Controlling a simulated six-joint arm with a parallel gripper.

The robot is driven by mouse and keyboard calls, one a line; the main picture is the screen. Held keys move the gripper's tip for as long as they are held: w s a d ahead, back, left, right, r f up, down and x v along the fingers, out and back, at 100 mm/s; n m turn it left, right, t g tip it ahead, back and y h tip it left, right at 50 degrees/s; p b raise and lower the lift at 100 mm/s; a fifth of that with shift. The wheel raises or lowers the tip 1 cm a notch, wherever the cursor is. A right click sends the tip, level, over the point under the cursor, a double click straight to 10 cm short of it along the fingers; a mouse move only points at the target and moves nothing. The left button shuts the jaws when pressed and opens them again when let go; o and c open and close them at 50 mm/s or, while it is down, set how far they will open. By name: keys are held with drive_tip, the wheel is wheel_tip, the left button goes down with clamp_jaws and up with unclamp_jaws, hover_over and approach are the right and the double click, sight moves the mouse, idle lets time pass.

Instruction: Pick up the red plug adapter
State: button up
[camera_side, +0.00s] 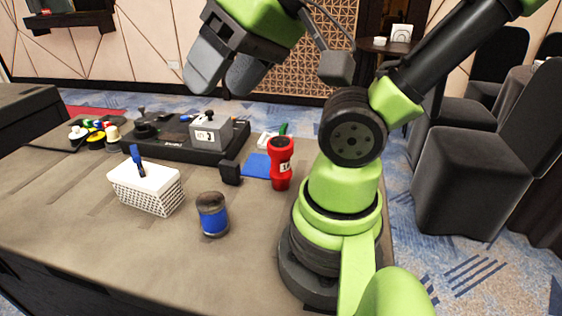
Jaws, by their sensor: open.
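A red, waisted object (281,165) with a dark top and a white label stands upright on the table, left of my arm's base. It is the only large red thing on the table, and it looks like the red plug adapter. My gripper (218,86) is high above the back of the table, up and to the left of the red object. It is open, with nothing between its two grey fingers, and well apart from everything on the table.
A white basket (146,188) with a blue-handled item and a blue jar (212,217) stand in front. A small black block (231,173) and blue flat piece (256,166) lie close left of the red object. A black tray (170,150) bears a grey box (211,132).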

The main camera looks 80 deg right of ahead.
drive_tip(key=o, duration=0.4)
drive_tip(key=shift+o, duration=0.2)
drive_tip(key=m+g+h, duration=0.3)
drive_tip(key=m+g, duration=0.2)
drive_tip(key=g, duration=0.3)
hover_over(280, 153)
drive_tip(key=w+d, duration=0.2)
drive_tip(key=f, duration=1.3)
drive_tip(key=shift+a+f, duration=0.15)
drive_tip(key=shift+a, duration=0.05)
drive_tip(key=f, duration=0.4)
drive_tip(key=shift+s+d, duration=0.35)
drive_tip(key=shift+s, duration=0.05)
drive_tip(key=shift+s+d+f, duration=0.15)
drive_tip(key=shift+f, duration=1.45)
drive_tip(key=shift+s+d+f, duration=0.15)
drive_tip(key=shift+f, duration=1.4)
